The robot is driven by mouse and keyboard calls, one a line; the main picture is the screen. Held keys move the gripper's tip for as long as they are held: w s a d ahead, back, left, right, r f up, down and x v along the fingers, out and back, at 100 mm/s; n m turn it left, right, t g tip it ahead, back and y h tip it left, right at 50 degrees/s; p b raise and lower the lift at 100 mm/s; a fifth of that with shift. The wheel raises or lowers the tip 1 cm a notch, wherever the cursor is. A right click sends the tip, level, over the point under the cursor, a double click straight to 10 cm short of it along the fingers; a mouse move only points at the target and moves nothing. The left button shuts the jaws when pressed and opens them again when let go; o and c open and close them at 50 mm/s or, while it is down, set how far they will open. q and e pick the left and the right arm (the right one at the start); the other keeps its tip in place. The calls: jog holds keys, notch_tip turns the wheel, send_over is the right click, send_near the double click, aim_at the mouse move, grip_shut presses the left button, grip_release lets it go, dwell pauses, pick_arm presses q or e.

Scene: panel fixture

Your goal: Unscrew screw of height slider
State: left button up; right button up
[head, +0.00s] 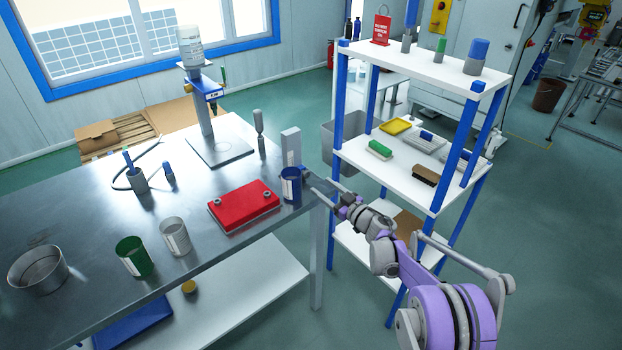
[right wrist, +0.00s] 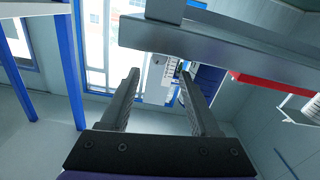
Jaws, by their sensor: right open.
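A stand (head: 205,120) with a grey post and flat base plate is on the far part of the metal table. Small dark and green parts stick out near the block; I cannot tell which is the screw. My right gripper (head: 312,183) is open beside the blue cup at the table's right edge, well apart from the stand. In the right wrist view the open gripper (right wrist: 160,80) has nothing held between its fingers. My left gripper is not in view.
A blue cup (head: 291,186), a grey upright block (head: 291,148) and a red case (head: 243,208) stand near the table's right side (head: 225,243). A grey bar (right wrist: 230,45) crosses above the fingers in the wrist view.

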aim_at(308, 175)
jog(key=x, duration=0.7)
grip_shut()
